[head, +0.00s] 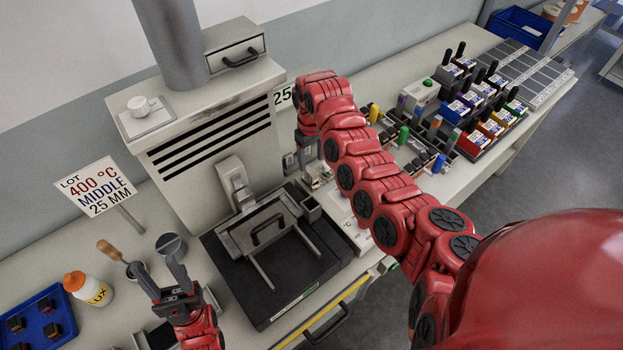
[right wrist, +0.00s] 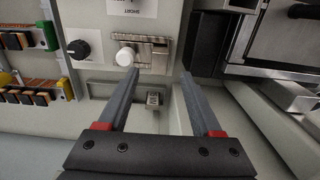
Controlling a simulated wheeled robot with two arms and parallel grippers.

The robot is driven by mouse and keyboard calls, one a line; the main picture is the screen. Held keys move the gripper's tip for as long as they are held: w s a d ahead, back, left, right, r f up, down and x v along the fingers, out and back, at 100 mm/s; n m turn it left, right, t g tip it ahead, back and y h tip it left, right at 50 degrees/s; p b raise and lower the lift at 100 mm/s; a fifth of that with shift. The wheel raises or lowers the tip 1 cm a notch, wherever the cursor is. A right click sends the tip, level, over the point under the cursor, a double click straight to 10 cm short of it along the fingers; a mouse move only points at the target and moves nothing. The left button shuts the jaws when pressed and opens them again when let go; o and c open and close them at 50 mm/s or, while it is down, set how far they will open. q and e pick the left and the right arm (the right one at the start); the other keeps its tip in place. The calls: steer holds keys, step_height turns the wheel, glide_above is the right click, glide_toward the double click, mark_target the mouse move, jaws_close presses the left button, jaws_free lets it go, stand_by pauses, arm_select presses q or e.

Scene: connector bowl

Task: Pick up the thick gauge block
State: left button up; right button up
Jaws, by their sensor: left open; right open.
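My right gripper (right wrist: 159,75) is open in the right wrist view, its two fingers pointing at a light grey fixture. A small grey block with dark marks (right wrist: 153,99) shows between the fingers, possibly a gauge block; I cannot tell its thickness, and it does not look gripped. A metal piece (right wrist: 158,47) beside a white knob lies just beyond the fingertips. In the head view the right gripper (head: 309,170) hangs at the right side of the grey furnace-like machine, its fingertips small and partly hidden by my arm. My left gripper (head: 155,262) is open and empty at the lower left.
The grey machine (head: 215,135) stands at the centre left, with a black tray-like base (head: 250,290) in front. Coloured connectors and bins (head: 480,105) fill the right bench.

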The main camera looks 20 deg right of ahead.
mark_target(312, 171)
step_height(312, 171, down, 2)
step_height(312, 171, down, 5)
steer(key=b, duration=0.2)
steer(key=shift+f+b, duration=0.1)
steer(key=shift+b, duration=0.3)
jaws_close()
stand_by(1.0)
